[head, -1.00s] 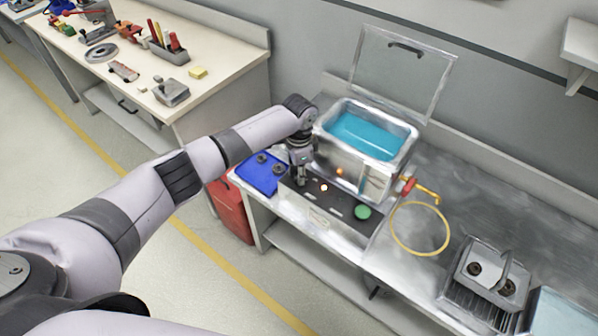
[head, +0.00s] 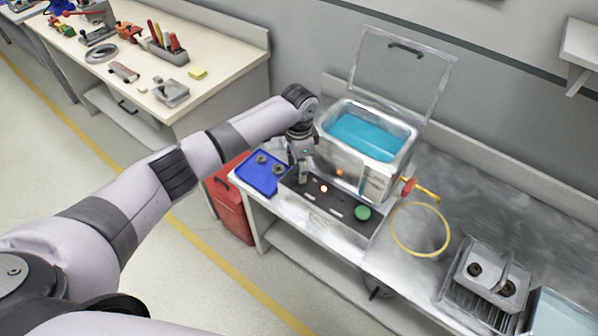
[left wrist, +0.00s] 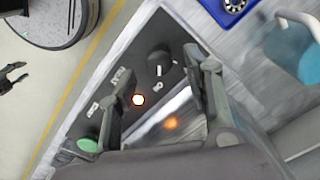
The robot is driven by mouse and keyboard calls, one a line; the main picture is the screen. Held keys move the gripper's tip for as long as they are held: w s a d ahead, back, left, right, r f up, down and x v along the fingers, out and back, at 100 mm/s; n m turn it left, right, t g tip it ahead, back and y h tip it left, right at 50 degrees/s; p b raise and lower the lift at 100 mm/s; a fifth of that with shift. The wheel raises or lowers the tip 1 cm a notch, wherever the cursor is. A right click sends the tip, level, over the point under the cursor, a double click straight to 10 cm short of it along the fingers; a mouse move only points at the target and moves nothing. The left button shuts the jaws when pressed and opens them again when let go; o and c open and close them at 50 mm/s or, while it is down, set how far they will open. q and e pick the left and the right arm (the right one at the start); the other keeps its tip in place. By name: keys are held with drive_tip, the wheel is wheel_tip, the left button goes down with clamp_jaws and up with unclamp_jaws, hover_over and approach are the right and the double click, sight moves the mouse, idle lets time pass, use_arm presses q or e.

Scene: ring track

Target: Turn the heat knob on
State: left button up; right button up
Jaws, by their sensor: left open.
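The heat knob (left wrist: 160,61) is a round black dial with a white mark, on the dark control panel (head: 340,208) in front of the bath of blue liquid (head: 362,137). My left gripper (head: 303,180) points down over the panel's left end, and its arm hides the knob in the head view. In the left wrist view my left gripper (left wrist: 164,72) is open, with one finger on each side of the knob's area. I cannot tell whether either finger touches it. A lit lamp (left wrist: 138,100) and a green button (left wrist: 87,145) are on the panel.
A blue tray (head: 260,178) lies left of the panel. A yellow hose (head: 396,236) and red valve (head: 407,188) are to the right. The clear lid (head: 400,75) stands open behind the bath. A dark pronged part, perhaps my right gripper, shows at the left wrist view's edge.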

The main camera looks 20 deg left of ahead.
use_arm(q)
wheel_tip(320, 180, up, 9)
idle(0.3)
idle(0.4)
